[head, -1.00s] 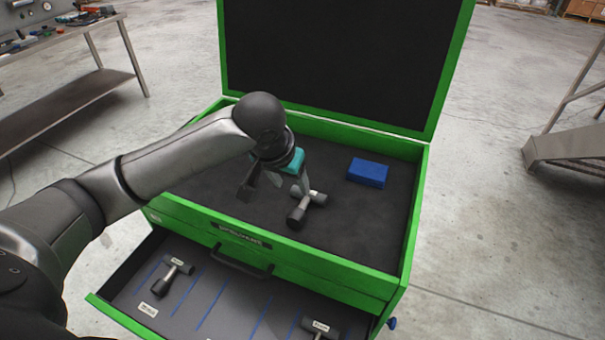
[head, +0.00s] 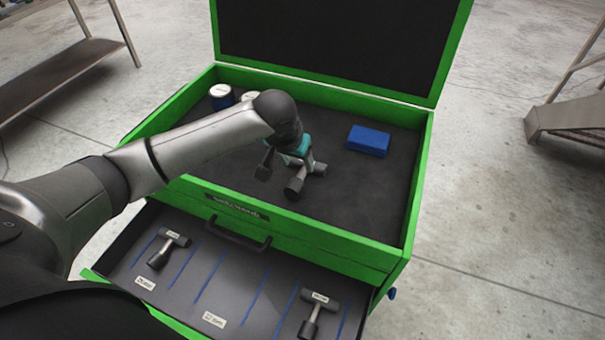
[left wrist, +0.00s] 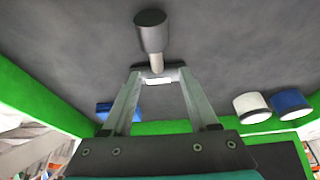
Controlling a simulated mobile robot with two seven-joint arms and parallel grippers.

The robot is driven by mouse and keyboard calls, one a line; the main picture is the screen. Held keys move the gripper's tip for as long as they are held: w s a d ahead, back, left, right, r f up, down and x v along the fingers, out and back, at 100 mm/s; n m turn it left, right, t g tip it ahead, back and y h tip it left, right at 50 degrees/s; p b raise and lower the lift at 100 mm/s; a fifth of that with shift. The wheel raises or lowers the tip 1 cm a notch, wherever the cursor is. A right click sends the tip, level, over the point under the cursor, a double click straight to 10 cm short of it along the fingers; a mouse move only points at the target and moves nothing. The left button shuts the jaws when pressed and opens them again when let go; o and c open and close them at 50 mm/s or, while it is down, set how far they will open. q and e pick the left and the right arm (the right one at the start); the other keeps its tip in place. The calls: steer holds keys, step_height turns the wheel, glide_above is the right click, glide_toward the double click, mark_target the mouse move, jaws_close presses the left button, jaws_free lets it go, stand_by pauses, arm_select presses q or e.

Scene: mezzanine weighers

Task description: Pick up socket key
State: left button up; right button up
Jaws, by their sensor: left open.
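A socket key (head: 295,187) with a dark cylindrical socket lies on the dark top tray of the green tool chest. My left gripper (head: 286,172) hangs over it, partly hiding it, with its jaws apart. In the left wrist view the socket key (left wrist: 151,34) shows its dark socket, a short pale shaft and a dark bar with a white label. The bar lies across the tips of my open left gripper (left wrist: 157,76); I cannot tell whether they touch. My right gripper is not in view.
The chest's tray (head: 365,205) has a green rim and raised lid. A blue block (head: 368,140) lies right of the key; white-topped cans (head: 221,96) stand at the back left. The open drawer (head: 235,290) below holds two similar keys (head: 313,312) among blue lines and labels.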

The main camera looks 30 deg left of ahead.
mark_target(301, 173)
arm_select(q)
steer(key=x, duration=0.3)
steer(key=b+x, duration=0.1)
steer(key=shift+s+d+f, duration=0.2)
steer(key=shift+d+f, duration=0.05)
steer(key=shift+f, duration=0.25)
jaws_close()
steer(key=shift+r, duration=0.1)
